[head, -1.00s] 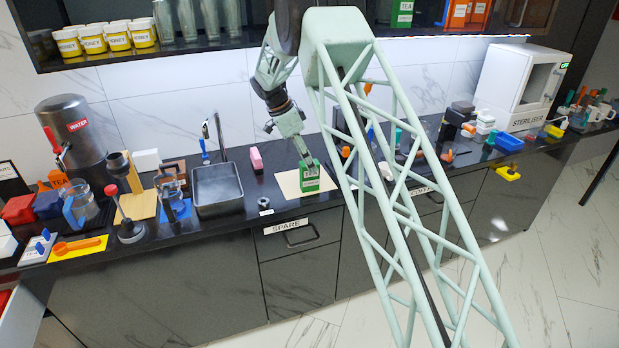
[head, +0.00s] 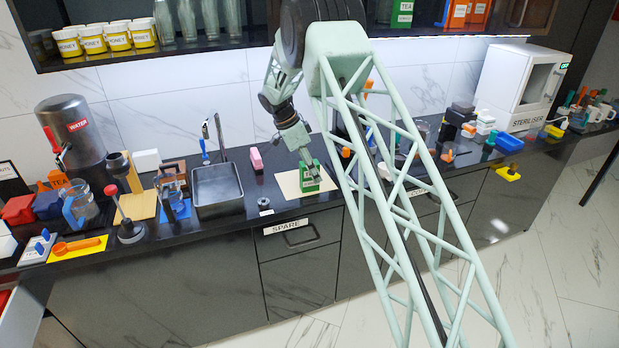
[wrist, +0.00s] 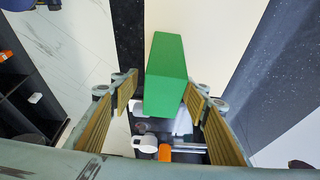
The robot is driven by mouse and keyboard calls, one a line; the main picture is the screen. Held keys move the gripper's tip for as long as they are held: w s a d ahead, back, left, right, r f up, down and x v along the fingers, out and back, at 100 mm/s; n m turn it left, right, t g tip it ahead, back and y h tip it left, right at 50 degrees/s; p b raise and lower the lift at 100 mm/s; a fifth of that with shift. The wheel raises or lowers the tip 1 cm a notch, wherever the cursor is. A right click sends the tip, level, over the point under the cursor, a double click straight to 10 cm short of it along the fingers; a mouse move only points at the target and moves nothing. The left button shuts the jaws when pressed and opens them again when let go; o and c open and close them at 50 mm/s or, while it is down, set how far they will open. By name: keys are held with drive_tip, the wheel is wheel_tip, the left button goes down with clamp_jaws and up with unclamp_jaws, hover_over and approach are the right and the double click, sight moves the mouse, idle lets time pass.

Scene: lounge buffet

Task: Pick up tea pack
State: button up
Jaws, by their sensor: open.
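The green tea pack (head: 312,183) stands on a beige mat (head: 286,184) on the dark counter. My gripper (head: 308,168) is above and over it in the head view, covering part of its front and label. In the wrist view the tea pack (wrist: 167,75) shows as a plain green block between the two ribbed fingers of my gripper (wrist: 163,95). How deep the fingers reach along the pack is hard to tell.
My arm hides part of the counter to the right. A shelf with honey jars (head: 92,41) hangs above.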

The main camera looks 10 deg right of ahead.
drive_tip(key=shift+x, duration=2.45)
drive_tip(key=shift+w+a, duration=0.15)
drive_tip(key=shift+c, duration=0.4)
drive_tip(key=c, duration=0.9)
drive_tip(key=shift+r, duration=1.7)
drive_tip(key=s+a, duration=0.3)
drive_tip(key=a, duration=0.1)
drive_tip(key=s+a+r, duration=0.1)
drive_tip(key=s+a, duration=0.2)
drive_tip(key=s, duration=0.1)
drive_tip(key=s+a, duration=0.4)
drive_tip(key=shift+a+r, duration=0.25)
drive_tip(key=shift+a, duration=0.1)
